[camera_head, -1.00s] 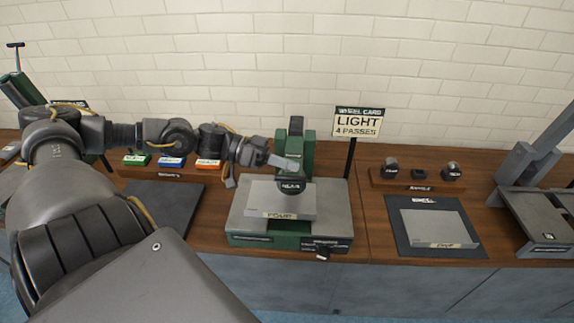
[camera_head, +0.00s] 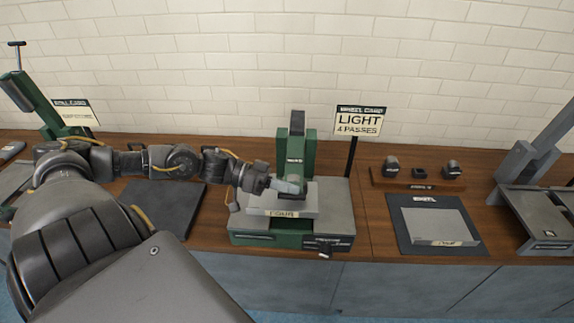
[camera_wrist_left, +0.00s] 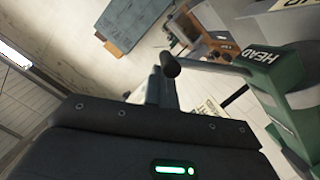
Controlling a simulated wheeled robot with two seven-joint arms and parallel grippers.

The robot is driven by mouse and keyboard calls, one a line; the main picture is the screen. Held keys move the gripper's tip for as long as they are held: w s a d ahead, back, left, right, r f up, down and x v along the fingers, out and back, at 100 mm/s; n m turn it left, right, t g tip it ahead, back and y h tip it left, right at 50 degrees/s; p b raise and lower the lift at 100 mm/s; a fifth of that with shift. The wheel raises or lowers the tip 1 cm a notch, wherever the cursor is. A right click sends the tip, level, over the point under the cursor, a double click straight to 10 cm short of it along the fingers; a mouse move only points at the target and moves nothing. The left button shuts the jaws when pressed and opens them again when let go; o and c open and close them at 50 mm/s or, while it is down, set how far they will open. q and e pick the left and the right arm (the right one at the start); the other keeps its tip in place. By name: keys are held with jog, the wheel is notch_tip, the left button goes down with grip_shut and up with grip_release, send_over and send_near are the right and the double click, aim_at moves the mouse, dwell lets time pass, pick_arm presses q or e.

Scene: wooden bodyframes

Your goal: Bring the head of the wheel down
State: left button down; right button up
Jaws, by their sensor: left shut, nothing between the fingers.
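The wheel machine stands on the bench in the head view, with a green column (camera_head: 309,148) and a grey bed (camera_head: 334,195). A green block (camera_wrist_left: 276,64) labelled HEAD shows in the left wrist view. A rod with a dark knob (camera_wrist_left: 170,65) extends from it. My left gripper (camera_head: 291,186) is shut and empty, in front of the column and just above the grey block. Whether it touches the head or knob cannot be told. The right gripper is not in view.
A LIGHT, 4 PASSES card (camera_head: 359,121) stands behind the machine. A rack (camera_head: 421,178) of dark pieces and a mat with a grey plate (camera_head: 440,226) lie to the right. Another grey machine (camera_head: 545,215) is at far right. A dark mat (camera_head: 165,203) lies left.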

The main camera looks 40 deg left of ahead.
pick_arm(q)
jog(key=shift+s+d+f, duration=0.1)
jog(key=shift+s+f, duration=0.15)
jog(key=shift+f, duration=0.25)
notch_tip(320, 180, up, 5)
jog(key=w+p, duration=0.2)
jog(key=p, duration=0.3)
jog(key=p+v, duration=0.5)
jog(key=v, duration=0.6)
jog(key=shift+w+f, duration=0.1)
jog(key=shift+f, duration=0.05)
